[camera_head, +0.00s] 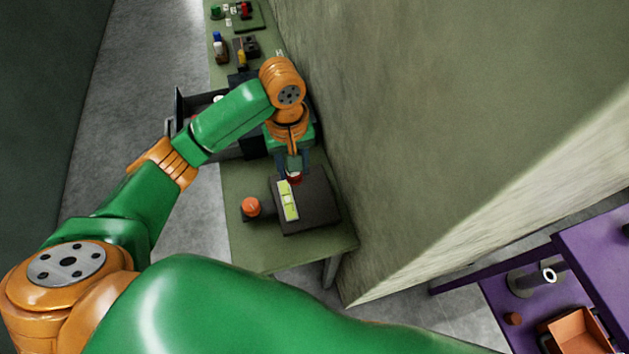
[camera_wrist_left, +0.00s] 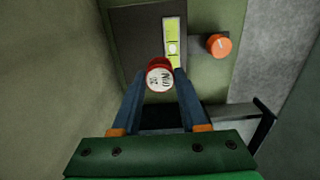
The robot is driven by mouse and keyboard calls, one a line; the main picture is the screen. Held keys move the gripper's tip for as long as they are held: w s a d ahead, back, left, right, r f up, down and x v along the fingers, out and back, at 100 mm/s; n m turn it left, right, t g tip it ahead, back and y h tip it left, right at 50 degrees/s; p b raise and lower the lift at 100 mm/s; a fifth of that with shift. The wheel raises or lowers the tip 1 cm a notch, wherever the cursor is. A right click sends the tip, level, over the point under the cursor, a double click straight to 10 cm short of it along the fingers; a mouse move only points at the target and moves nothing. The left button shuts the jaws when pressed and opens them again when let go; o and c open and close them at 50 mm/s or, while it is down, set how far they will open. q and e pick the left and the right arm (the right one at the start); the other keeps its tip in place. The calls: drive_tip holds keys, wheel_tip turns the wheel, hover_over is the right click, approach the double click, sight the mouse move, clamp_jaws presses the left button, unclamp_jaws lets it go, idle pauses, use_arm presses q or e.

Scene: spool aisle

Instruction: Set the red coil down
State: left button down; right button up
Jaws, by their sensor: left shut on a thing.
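The red coil (camera_wrist_left: 155,63) has a white face with dark lettering and sits between my left gripper's two blue fingers in the wrist view. In the head view only a small red part of the coil (camera_head: 296,178) shows below the fingers. My left gripper (camera_head: 294,168) is shut on it at the back edge of a dark square plate (camera_head: 318,207) on the green table. The gripper (camera_wrist_left: 160,78) also shows in the wrist view. Whether the coil touches the plate or hangs above it, I cannot tell. My right gripper is out of view.
A dark open drawer (camera_head: 180,115) juts out at left. A wall (camera_head: 400,120) stands close at right. The table front (camera_head: 270,255) is clear.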

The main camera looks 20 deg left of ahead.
use_arm(q)
drive_tip(key=d+f, duration=0.1)
drive_tip(key=w+d+f, duration=0.1)
drive_tip(key=f, duration=0.1)
drive_tip(key=w+d+f, duration=0.1)
drive_tip(key=f, duration=0.1)
drive_tip(key=shift+d, duration=0.2)
wheel_tip(320, 180, down, 3)
drive_tip(key=shift+s+d+f, duration=0.1)
drive_tip(key=shift+s+f, duration=0.05)
drive_tip(key=shift+f, duration=0.05)
drive_tip(key=shift+f, duration=0.1)
drive_tip(key=shift+c, duration=2.2)
unclamp_jaws()
wheel_tip(320, 180, up, 12)
drive_tip(key=shift+p, duration=0.3)
